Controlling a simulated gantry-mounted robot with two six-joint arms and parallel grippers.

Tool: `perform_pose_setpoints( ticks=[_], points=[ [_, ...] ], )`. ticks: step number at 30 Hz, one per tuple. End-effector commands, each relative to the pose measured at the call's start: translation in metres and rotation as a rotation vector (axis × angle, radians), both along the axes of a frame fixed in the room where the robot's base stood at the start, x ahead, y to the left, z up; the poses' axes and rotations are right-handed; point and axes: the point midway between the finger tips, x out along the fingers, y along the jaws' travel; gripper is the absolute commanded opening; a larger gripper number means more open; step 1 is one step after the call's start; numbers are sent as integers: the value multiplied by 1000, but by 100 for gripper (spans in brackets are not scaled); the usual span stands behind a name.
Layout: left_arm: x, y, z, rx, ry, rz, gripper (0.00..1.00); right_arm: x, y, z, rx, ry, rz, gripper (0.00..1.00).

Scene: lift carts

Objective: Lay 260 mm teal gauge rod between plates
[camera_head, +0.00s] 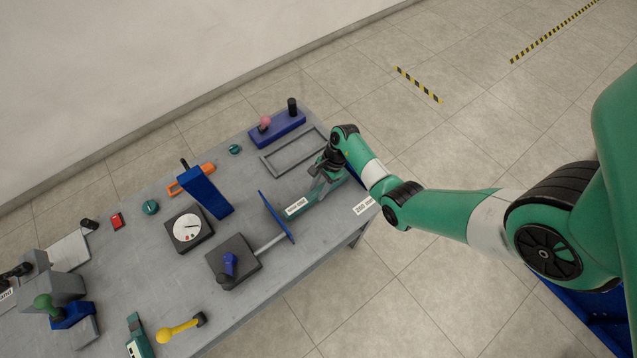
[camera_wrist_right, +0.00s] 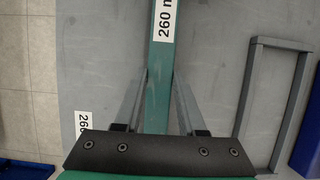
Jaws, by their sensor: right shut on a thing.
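The teal gauge rod (camera_head: 299,206) has a white 260 mm label and lies along the right part of the table. In the right wrist view the rod (camera_wrist_right: 158,85) runs lengthwise between my fingers. My right gripper (camera_head: 320,192) is shut on the rod, with its wrist above the rod's far-right part. A blue plate (camera_head: 276,217) stands upright by the rod's left end; I cannot tell whether they touch. Another dark blue piece (camera_head: 353,172) shows beyond my gripper, mostly hidden. Whether the rod rests on the table is unclear. My left gripper is not in view.
A grey table (camera_head: 239,307) carries a grey rectangular frame (camera_head: 279,170), a blue block with knobs (camera_head: 277,127), a dial (camera_head: 187,227), a tilted blue block (camera_head: 206,191) and a dark box with a blue handle (camera_head: 233,262). A 260 mm label (camera_head: 364,204) is at the right edge.

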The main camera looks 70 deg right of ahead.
Motion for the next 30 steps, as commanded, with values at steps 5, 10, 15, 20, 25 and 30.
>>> perform_pose_setpoints(
  ticks=[5,10,15,20,25,30],
  points=[
    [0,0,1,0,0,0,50,0,0,1,-1,-1,0,0],
    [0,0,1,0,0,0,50,0,0,1,-1,-1,0,0],
    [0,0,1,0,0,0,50,0,0,1,-1,-1,0,0],
    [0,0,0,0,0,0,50,0,0,-1,-1,-1,0,0],
    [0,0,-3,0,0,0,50,0,0,-4,-1,-1,0,0],
    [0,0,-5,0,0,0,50,0,0,-8,-1,-1,0,0]
  ],
)
